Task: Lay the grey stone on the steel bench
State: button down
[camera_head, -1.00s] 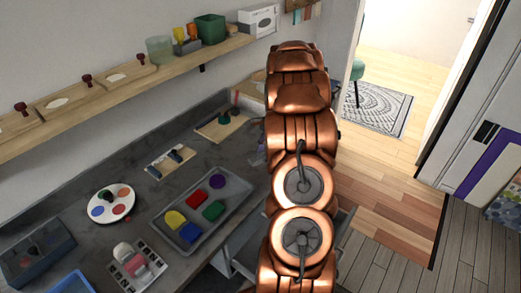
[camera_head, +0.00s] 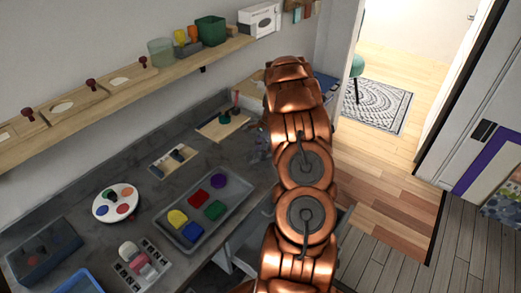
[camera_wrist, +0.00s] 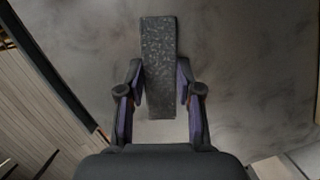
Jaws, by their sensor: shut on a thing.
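The grey stone is a long, dark, speckled slab (camera_wrist: 158,60) in the wrist view. My gripper (camera_wrist: 160,88) is shut on it, with one finger on each long side, and the slab points away from the wrist. Below it is the mottled grey top of the steel bench (camera_wrist: 240,65); I cannot tell whether the slab touches it. In the head view the bench top (camera_head: 130,170) runs along the wall at left. My copper arm hides most of the gripper and the stone there.
On the bench are a grey tray (camera_head: 232,210) with coloured blocks, a round palette (camera_head: 116,202), a blue-grey bin (camera_head: 45,250) and small boards. A wooden shelf (camera_head: 120,90) hangs above. A dark edge (camera_wrist: 50,75) borders plank floor in the wrist view.

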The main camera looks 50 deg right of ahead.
jog(key=shift+f, duration=0.1)
jog(key=c, duration=0.8)
grip_release()
jog(key=shift+o, duration=0.2)
jog(key=b+v, duration=0.3)
jog(key=v, duration=0.9)
jog(key=shift+b, duration=0.3)
